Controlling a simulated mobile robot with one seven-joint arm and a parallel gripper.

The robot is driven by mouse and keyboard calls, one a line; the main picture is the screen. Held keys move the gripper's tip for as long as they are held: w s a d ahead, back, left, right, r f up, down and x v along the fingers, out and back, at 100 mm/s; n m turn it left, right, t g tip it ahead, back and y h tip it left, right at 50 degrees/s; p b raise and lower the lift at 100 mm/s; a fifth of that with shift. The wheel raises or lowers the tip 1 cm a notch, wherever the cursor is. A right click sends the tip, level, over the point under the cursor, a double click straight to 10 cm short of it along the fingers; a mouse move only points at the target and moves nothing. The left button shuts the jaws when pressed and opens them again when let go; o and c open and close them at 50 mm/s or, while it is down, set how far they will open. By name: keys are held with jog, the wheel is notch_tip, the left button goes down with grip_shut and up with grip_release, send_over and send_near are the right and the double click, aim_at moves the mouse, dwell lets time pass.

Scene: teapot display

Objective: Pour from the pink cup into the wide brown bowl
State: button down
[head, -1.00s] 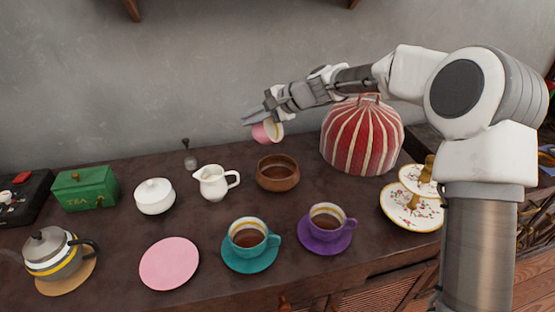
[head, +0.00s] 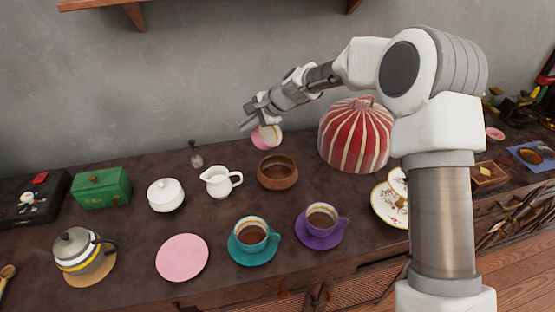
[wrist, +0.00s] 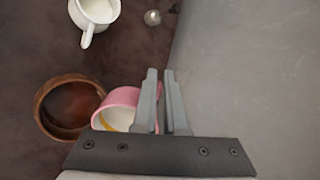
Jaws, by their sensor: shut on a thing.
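The pink cup (head: 257,139) hangs in my gripper (head: 249,117), above and behind the wide brown bowl (head: 278,184). The cup is tipped on its side, with its pale inside turned to the right in the head view. In the wrist view the pink cup (wrist: 122,96) sits beside the fingers of my gripper (wrist: 163,72), which are close together. The brown bowl (wrist: 40,112) lies just left of the cup there, and the cup overlaps its edge. The bowl's inside looks reddish brown. No stream shows between cup and bowl. The grasped part of the cup is hidden.
A striped tea cosy (head: 355,135) stands to the right. A teal cup (head: 251,232) and a purple cup (head: 320,218) stand in front. The wall is close behind.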

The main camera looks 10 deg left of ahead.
jog(key=s+a+f+m+h+p, duration=0.1)
jog(key=s+h+p, duration=0.1)
jog(key=p, duration=0.3)
jog(key=s+a+f+m+g+h+p, duration=0.1)
jog(key=s+a+h+p, duration=0.1)
jog(key=p, duration=0.4)
jog(key=s+a+f+m+g+h+p, duration=0.1)
jog(key=s+m+h+p, duration=0.1)
jog(key=p, duration=0.4)
jog(key=shift+s+a+f, duration=0.15)
jog(key=shift+s+f, duration=0.05)
jog(key=shift+s, duration=0.2)
jog(key=shift+s+a+f, duration=0.15)
jog(key=shift+s, duration=0.2)
jog(key=shift+s+d+f+m+g+h+b, duration=0.15)
jog(key=shift+s+f+m+h+b, duration=0.1)
jog(key=shift+s+f+m+h, duration=0.3)
jog(key=shift+s+f+m+g+h+b, duration=0.15)
jog(key=shift+s+f+m+h+b, duration=0.15)
jog(key=shift+f+h, duration=0.4)
